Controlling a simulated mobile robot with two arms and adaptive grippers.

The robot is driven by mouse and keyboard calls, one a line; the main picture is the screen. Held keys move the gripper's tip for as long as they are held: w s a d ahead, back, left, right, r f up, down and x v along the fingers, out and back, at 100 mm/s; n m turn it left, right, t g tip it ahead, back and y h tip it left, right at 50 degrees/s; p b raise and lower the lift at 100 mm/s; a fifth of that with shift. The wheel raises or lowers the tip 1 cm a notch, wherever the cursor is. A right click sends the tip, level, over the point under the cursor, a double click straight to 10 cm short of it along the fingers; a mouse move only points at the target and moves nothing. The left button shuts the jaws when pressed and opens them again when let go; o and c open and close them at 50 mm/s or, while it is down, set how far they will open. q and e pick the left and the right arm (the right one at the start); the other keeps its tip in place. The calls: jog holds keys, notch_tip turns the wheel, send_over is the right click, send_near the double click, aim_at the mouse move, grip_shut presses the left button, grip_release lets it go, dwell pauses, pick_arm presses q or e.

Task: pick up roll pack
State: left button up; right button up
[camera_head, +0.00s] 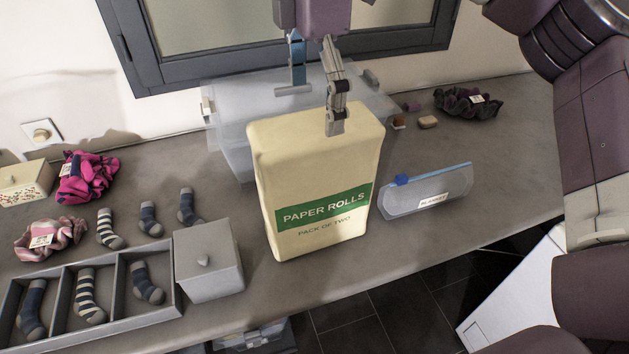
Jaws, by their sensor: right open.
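My right gripper (314,108) is at the top middle, open, fingers pointing down over the pack's top. One finger overlaps the pack's top edge in the picture. The other finger, partly blue, appears beyond the pack's back edge. I cannot tell whether either finger touches the pack. My left gripper is not in view.
A translucent bin (236,152) stands close behind the pack. A divided sock tray (118,305), loose socks and scrunchies lie further left. A dark scrunchie (467,103) lies back right.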

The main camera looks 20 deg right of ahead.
aim_at(315, 123)
notch_tip(315, 123, down, 4)
jog(key=shift+d+f+p, duration=0.1)
jog(key=shift+f+p, duration=0.15)
jog(key=shift+p, duration=0.6)
jog(key=shift+f, duration=0.15)
jog(key=c, duration=0.9)
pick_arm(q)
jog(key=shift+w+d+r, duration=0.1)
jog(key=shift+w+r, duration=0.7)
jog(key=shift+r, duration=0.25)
pick_arm(e)
jog(key=c, duration=1.3)
jog(key=shift+w, duration=0.1)
